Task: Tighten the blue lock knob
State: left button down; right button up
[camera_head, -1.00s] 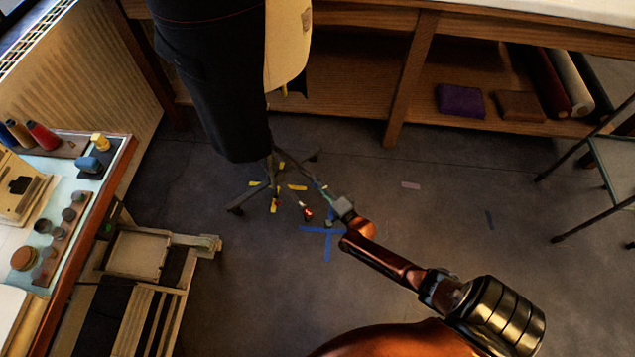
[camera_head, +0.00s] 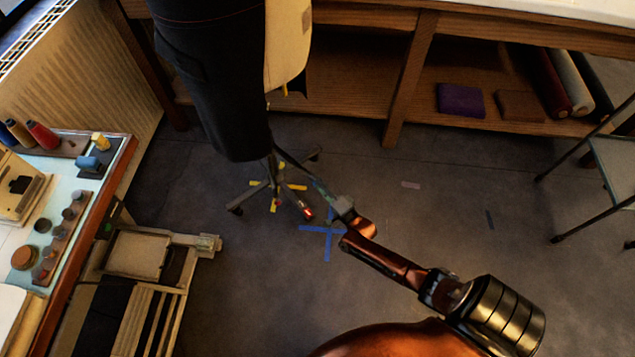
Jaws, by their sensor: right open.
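A dress form in a dark garment (camera_head: 212,85) stands on a dark wheeled stand, whose legs (camera_head: 245,198) spread on the floor. I cannot make out a blue lock knob on the stand; it is too small or hidden. My right gripper (camera_head: 321,187) reaches in from the lower right, just right of the stand's pole and legs. It is open, with its slim fingers pointing up and left towards the stand. I cannot tell whether they touch it. My left gripper is not in view.
Blue tape (camera_head: 327,232) crosses on the floor below the gripper. A worktable with thread spools (camera_head: 42,135) stands at the left, beside a wooden slatted piece (camera_head: 145,318). A bench with shelves (camera_head: 398,95) runs along the back. A chair (camera_head: 612,170) stands at the right.

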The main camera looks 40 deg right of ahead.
jog(key=s+a, duration=0.1)
jog(key=s, duration=1.1)
jog(key=shift+f, duration=0.15)
